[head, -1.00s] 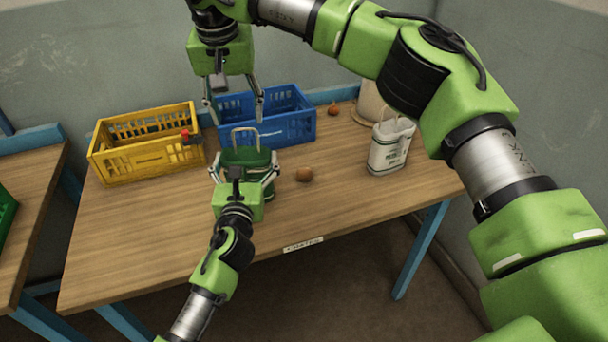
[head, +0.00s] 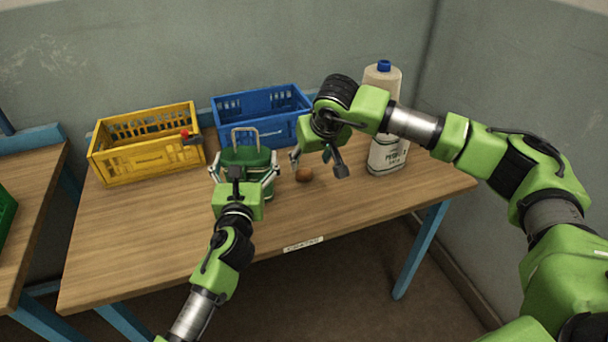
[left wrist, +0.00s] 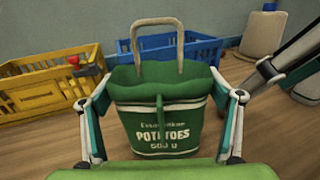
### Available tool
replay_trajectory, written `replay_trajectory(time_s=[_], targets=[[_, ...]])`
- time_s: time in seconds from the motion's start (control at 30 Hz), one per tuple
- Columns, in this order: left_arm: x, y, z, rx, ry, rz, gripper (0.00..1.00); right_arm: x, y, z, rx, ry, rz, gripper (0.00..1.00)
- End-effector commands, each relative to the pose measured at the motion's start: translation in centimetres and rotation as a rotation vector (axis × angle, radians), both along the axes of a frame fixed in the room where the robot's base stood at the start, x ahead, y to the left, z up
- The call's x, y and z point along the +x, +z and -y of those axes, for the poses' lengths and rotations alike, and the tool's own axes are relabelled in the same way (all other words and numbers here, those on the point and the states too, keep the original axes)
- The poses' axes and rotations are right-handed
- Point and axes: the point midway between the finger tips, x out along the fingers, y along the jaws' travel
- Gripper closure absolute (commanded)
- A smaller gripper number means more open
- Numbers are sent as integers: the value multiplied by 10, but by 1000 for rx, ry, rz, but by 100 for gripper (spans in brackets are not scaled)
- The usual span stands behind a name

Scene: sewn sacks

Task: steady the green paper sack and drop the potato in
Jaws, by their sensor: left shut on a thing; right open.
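The green sack (head: 245,157), lettered POTATOES, stands upright on the table with its pale handle raised. It fills the middle of the left wrist view (left wrist: 160,120). My left gripper (head: 243,178) is shut on the sack, one finger at each side; both fingers also show in the left wrist view. The brown potato (head: 304,174) lies on the table just right of the sack. My right gripper (head: 318,165) is open, low over the potato, with a finger to either side of it. I cannot tell whether the fingers touch it.
A yellow crate (head: 150,158) stands left of the sack, and a blue crate (head: 284,130) behind it. A white container (head: 386,155) stands to the right, with a blue-capped bottle (head: 383,78) behind it. The table front is clear except for a small label (head: 303,244).

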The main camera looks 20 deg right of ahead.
Motion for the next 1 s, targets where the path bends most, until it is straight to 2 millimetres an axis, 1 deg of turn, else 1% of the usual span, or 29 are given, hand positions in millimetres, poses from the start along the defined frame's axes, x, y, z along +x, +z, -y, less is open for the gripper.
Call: replay_trajectory(time_s=[0.17, 0.6, 0.8, 1.0], targets=[[0, -1, 0, 0, 0, -1, 38, 7, -13, 2, 0, -8, 3, 50], [0, 0, 0, 0, 0, -1, 38, 37, -67, 3, -2, -8, 2, 50], [0, 0, 0, 0, 0, -1, 38, 46, -82, 3, 0, -8, 3, 50], [0, -1, 0, 0, 0, -1, 38, 48, -88, 3, 0, -6, 4, 50]])
